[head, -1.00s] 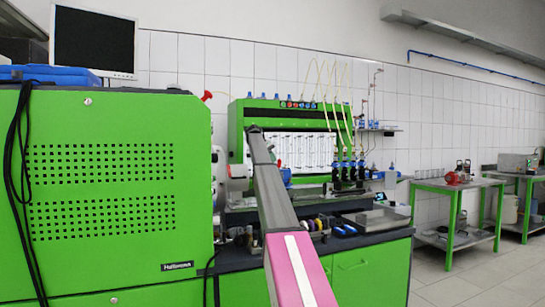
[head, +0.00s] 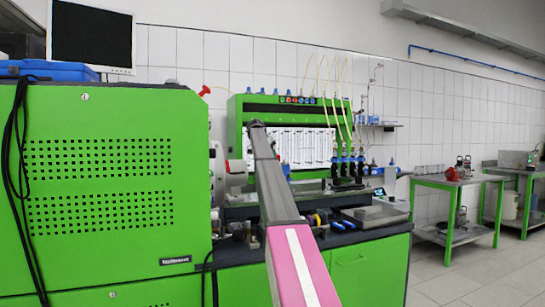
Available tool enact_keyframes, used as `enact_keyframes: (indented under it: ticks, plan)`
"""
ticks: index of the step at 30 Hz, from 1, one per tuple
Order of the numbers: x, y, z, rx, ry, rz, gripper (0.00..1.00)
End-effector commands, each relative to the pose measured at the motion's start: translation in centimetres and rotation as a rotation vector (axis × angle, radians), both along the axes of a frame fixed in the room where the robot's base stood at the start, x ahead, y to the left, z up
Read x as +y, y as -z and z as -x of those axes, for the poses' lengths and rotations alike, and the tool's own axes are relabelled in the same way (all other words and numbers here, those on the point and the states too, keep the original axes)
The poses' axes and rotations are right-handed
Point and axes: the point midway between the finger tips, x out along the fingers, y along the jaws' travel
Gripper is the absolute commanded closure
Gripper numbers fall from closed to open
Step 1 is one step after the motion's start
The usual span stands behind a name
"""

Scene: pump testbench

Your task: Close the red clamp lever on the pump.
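A small red handle-like part (head: 204,91) sticks up behind the top right edge of the green cabinet in the head view. I cannot tell whether it is the clamp lever. A small red device, perhaps a pump (head: 452,174), stands on the green-legged table at the right. A white round part with a red edge (head: 236,166) shows at the left of the test bench, partly beside my arm. My arm crosses the middle of the view from the bottom, in front of the bench. I cannot make out my gripper or its fingers.
A large green cabinet (head: 100,180) fills the left, with a monitor (head: 91,40) above it. The green test bench (head: 235,125) stands against the tiled wall, with tools and a metal tray (head: 376,216) on its worktop. Open floor (head: 470,270) lies at the right.

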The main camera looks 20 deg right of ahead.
Motion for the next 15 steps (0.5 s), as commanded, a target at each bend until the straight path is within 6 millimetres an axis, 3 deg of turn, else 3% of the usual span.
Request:
enact_keyframes:
  ticks: [15]
  plan:
    - [0.0, 0.3, 3.0, -0.286, 0.002, -0.010, 1.00]
